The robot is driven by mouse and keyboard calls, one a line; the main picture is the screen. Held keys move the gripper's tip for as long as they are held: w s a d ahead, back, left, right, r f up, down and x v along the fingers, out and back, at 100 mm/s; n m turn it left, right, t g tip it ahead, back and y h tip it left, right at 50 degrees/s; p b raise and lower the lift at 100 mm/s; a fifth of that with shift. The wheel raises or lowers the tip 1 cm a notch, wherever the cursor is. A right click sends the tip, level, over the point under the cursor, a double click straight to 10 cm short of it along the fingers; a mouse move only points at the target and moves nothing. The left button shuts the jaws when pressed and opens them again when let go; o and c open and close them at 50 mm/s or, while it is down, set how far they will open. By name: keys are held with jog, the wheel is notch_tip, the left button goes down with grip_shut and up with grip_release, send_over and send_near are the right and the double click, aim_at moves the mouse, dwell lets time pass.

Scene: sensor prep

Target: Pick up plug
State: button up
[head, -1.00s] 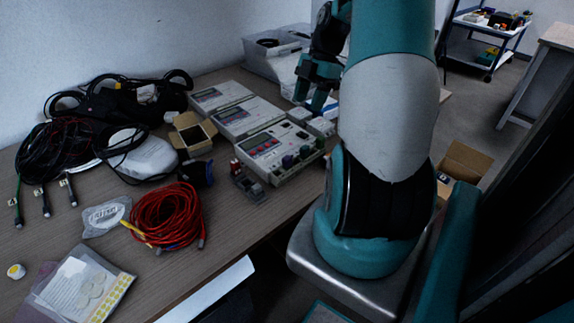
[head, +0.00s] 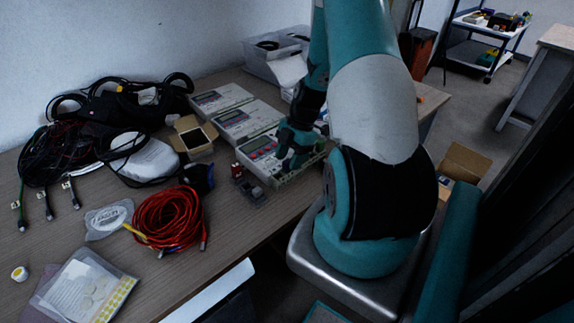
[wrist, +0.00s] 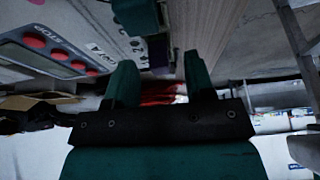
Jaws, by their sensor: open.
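I cannot tell for sure which thing is the plug. A dark blue, rounded plug-like piece (head: 198,178) lies on the table beside the red cable coil. In the wrist view a green block (wrist: 136,14) with a dark part below it stands ahead of the fingers, its full shape cut off. My gripper (head: 291,152) is low over the front meter (head: 259,148) and hides its right part. In the wrist view my gripper (wrist: 160,62) is open, with nothing held between its two green fingers. The meter's red buttons (wrist: 47,50) show at the left there.
The red cable coil (head: 168,217) lies near the table's front edge. Further meters (head: 222,97), an open small box (head: 193,137), a white device (head: 152,160) and black cables (head: 62,155) crowd the back and left. A small clear-and-red part (head: 250,186) sits before the front meter.

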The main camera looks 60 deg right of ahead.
jog(key=shift+a+f, duration=0.2)
jog(key=shift+f, duration=0.25)
jog(key=shift+c, duration=0.2)
grip_shut()
